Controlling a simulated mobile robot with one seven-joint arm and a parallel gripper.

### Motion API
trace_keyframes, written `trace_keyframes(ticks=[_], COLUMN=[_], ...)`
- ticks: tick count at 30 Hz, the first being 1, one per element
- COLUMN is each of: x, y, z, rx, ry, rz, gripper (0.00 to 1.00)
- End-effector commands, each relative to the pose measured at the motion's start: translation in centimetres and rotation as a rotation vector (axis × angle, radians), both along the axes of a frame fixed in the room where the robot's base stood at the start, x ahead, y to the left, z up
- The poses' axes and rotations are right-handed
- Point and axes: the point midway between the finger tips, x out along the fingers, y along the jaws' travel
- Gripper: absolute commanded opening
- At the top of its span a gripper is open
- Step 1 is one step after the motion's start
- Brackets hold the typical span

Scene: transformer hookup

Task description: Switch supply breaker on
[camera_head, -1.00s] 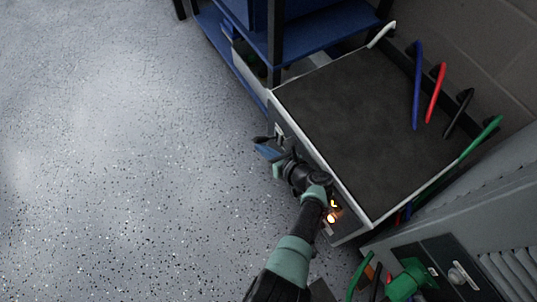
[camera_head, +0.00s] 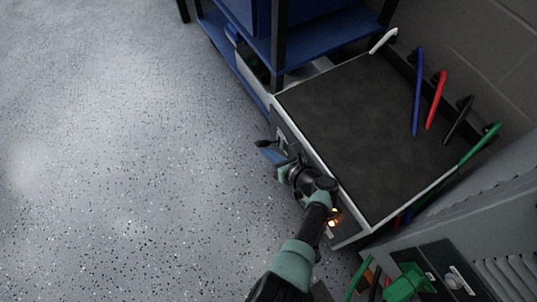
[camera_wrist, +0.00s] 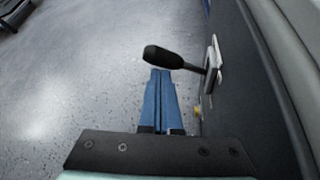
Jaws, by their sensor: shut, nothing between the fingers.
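The supply breaker's lever (camera_wrist: 170,58) has a black rounded grip and sticks out from a pale plate (camera_wrist: 213,62) on the dark front panel in the wrist view. In the head view the lever (camera_head: 262,143) shows small, at the cabinet's front face. My gripper (camera_wrist: 160,73) has blue fingers pressed together with nothing between them. In the head view my gripper (camera_head: 267,152) is beside the lever, and my wrist hides part of the panel.
The cabinet (camera_head: 350,130) has a dark top with a pale rim. An orange lamp (camera_head: 332,223) glows on its front. Blue, red, black and green cables (camera_head: 437,98) stand at its back. A blue shelf (camera_head: 325,50) is above it in the picture. The speckled floor (camera_head: 120,150) at left is clear.

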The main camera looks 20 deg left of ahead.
Motion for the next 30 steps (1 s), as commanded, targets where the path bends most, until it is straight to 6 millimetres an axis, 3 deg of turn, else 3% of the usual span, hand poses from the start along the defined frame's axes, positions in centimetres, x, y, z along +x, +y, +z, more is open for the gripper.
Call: trace_keyframes(ticks=[6, 15, 21, 30], x=[-1.8, -4.3, -4.9, -5.0], y=[-3.4, -7.9, -9.0, -9.1], z=[2.9, 5.4, 5.9, 5.8], rx=[0.000, 0.000, 0.000, 0.000], ry=[0.001, 0.001, 0.001, 0.001], rz=[-0.005, -0.003, 0.000, 0.001], gripper=[0.00, 0.00, 0.00, 0.00])
